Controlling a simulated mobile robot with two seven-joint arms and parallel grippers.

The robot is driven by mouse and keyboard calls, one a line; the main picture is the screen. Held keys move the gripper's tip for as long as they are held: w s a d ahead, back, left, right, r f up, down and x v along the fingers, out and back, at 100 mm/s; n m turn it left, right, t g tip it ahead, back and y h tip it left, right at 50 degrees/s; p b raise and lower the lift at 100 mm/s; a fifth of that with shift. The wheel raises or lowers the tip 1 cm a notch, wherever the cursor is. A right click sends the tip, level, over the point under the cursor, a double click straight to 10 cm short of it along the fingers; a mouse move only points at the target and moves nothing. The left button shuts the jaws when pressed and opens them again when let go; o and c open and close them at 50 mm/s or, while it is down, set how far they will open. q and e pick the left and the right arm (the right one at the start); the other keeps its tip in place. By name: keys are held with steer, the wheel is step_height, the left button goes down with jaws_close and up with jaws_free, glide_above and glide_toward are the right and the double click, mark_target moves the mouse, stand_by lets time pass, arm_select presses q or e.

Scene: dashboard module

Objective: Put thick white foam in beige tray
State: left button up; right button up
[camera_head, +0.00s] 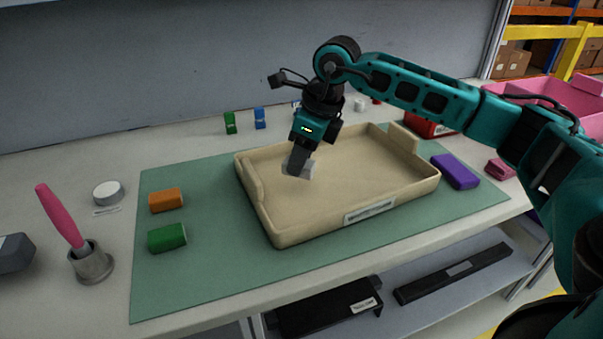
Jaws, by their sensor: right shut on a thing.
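The beige tray (283,235) lies on a green mat in the middle of the table, with a label on its front wall. My right gripper (300,172) reaches in from the right and points down over the left part of the tray. It is shut on the white foam (308,170), which shows only in part beside the fingers. I cannot tell whether the foam touches the tray floor. The rest of the tray looks empty. My left gripper is not in view.
On the green mat (200,285), orange (165,200) and green (167,238) blocks lie left of the tray, a purple block (455,171) right of it. A pink-handled tool (61,216) stands in a grey holder at left. Small green and blue items stand behind.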

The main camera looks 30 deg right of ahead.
step_height(320, 180, down, 4)
steer(key=shift+r, duration=0.1)
steer(key=shift+b, duration=0.35)
steer(key=o, duration=1)
